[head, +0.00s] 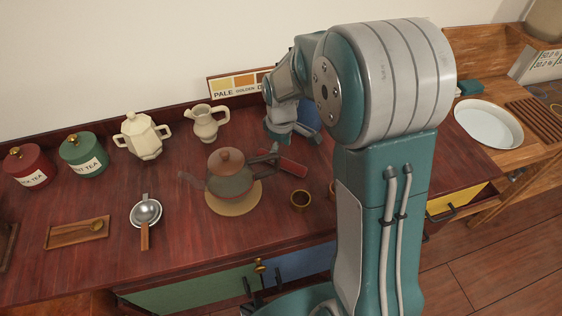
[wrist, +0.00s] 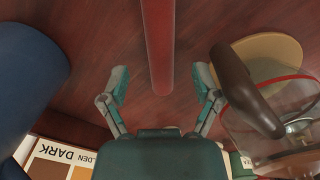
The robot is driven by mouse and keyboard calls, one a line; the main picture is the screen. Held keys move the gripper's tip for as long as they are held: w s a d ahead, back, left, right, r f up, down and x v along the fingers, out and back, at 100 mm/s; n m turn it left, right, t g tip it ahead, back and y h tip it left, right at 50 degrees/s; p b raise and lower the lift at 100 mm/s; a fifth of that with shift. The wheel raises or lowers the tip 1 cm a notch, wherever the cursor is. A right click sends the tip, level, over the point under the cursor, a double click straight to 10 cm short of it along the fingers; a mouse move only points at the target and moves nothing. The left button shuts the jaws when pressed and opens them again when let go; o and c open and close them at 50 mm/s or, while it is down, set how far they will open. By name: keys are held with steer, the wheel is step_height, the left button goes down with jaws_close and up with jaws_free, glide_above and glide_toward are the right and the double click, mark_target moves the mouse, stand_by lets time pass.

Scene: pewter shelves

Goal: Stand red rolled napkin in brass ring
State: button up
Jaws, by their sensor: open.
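The red rolled napkin (head: 288,163) lies flat on the dark red wooden counter, just right of the glass teapot. In the wrist view the napkin (wrist: 158,45) runs down from the top edge, its near end between my fingers. My gripper (wrist: 161,82) is open, with a finger on each side of the napkin and a gap on both sides. In the head view my gripper (head: 293,135) is behind the napkin, partly hidden by my arm. A small brass ring (head: 300,207) stands on the counter in front of the napkin. Another small round rim (head: 332,190) is partly hidden by my arm.
The teapot (head: 229,182) sits on a round mat (head: 232,212); its dark handle (wrist: 245,90) is close right of my gripper. A blue canister (wrist: 25,75) stands on the other side. A colour-sample board (head: 232,84) is behind. The counter front beside the ring is clear.

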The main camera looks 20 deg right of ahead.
step_height(320, 180, down, 5)
steer(key=shift+r, duration=0.1)
steer(key=shift+c, duration=0.4)
jaws_close()
steer(key=shift+r, duration=0.1)
step_height(320, 180, up, 18)
stand_by(0.5)
